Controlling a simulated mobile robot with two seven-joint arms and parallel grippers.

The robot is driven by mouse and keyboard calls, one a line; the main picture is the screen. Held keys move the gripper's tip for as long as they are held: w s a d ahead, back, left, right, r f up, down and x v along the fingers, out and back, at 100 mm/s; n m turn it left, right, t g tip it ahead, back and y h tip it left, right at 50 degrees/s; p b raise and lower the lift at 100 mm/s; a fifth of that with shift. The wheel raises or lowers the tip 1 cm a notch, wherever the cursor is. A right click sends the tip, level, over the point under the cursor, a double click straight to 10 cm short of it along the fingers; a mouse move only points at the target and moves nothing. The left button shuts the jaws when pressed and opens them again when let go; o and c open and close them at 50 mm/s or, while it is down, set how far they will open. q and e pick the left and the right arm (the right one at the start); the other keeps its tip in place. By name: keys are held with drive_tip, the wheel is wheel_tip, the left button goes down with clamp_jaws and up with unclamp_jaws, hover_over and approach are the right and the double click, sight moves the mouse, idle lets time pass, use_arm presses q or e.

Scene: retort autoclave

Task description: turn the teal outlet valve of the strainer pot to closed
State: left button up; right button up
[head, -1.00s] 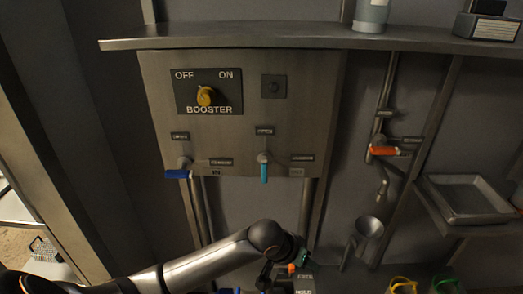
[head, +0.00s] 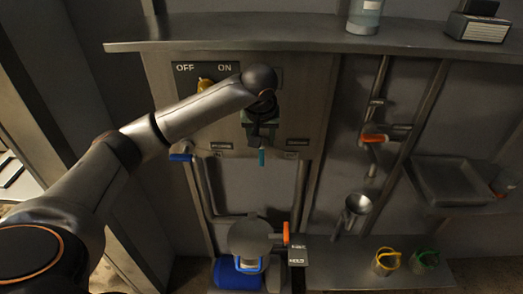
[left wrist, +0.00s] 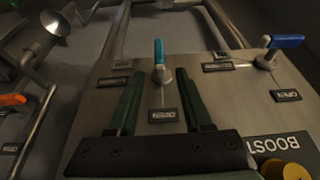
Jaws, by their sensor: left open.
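The teal valve handle (head: 261,157) is on the steel wall panel and hangs straight down from its hub. In the left wrist view the teal handle (left wrist: 159,50) points away from the OPEN label (left wrist: 163,115). My left gripper (head: 262,135) is in front of the panel at this valve and hides its hub in the head view. In the left wrist view my left gripper (left wrist: 160,75) is open and empty, with one finger on each side of the hub's line; whether it touches anything cannot be told. My right gripper is not in view.
A blue lever (head: 181,157) is to the left on the panel, under the yellow booster knob (head: 205,84). An orange lever (head: 374,138) is on a pipe to the right. A shelf (head: 300,36) juts out above. A round grey-topped vessel (head: 250,232) stands below.

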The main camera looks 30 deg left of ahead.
sight(261, 165)
use_arm(q)
drive_tip(key=x, duration=0.8)
drive_tip(key=shift+f, duration=0.1)
clamp_jaws()
idle(0.4)
